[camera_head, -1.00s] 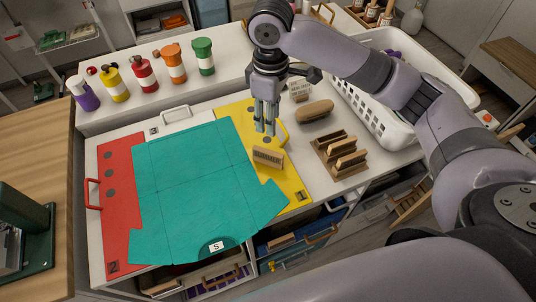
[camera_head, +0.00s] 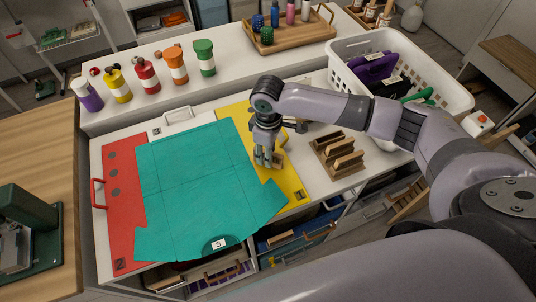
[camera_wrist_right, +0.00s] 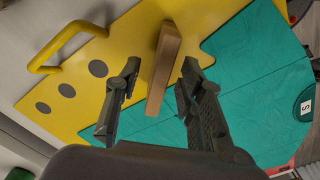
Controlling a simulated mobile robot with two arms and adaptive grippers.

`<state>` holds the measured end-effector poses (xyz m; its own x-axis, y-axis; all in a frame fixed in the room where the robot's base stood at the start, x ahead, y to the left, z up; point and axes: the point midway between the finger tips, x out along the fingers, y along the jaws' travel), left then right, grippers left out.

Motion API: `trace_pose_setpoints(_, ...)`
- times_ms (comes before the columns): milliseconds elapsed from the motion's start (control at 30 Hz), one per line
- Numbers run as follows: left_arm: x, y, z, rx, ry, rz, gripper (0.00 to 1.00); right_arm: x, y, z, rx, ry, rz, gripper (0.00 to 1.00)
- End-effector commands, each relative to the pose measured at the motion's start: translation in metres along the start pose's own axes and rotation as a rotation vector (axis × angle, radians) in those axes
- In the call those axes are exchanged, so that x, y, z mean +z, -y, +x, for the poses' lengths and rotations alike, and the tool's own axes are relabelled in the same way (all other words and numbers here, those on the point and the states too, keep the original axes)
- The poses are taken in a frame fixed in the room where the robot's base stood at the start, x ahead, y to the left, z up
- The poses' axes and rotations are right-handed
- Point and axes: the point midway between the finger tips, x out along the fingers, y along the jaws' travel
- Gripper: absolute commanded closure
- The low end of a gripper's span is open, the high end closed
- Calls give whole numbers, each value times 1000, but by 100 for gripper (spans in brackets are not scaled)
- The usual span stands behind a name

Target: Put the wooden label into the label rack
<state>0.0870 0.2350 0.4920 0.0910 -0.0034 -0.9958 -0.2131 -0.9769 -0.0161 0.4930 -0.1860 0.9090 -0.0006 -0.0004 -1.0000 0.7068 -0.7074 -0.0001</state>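The wooden label (camera_wrist_right: 163,70) lies on the yellow folding board (camera_wrist_right: 125,52), close to the teal garment (camera_wrist_right: 255,75). In the right wrist view it stands between the two fingers of my right gripper (camera_wrist_right: 150,95), with gaps on both sides. In the head view my right gripper (camera_head: 265,160) points down over the label and hides most of it. The gripper is open. The wooden label rack (camera_head: 338,152) stands on the white counter to the right, with several upright slats. My left gripper is not in view.
A white laundry basket (camera_head: 445,85) with dark and purple items stands behind the rack. Several coloured bottles (camera_head: 145,75) line the back ledge at left. A wooden tray (camera_head: 290,38) with small bottles is at the back. A red board (camera_head: 122,210) lies left of the garment.

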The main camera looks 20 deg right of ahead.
Motion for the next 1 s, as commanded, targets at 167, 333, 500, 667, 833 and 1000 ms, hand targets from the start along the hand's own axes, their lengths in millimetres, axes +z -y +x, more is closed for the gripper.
trace_pose_setpoints(167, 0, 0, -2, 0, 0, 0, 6, 0, 0, 9, 0, -1, 0, 64)
trace_pose_setpoints(333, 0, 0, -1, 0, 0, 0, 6, 0, 0, 9, 0, -1, 0, 66)
trace_pose_setpoints(500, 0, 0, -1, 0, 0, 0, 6, 0, 0, 8, 0, -1, 0, 77)
trace_pose_setpoints(667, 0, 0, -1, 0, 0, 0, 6, 0, 0, 8, 1, -1, 0, 88)
trace_pose_setpoints(833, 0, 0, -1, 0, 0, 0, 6, 0, 0, 8, 1, 0, 0, 99)
trace_pose_setpoints(1000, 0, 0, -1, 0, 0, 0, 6, 0, 0, 8, 1, 0, 0, 100)
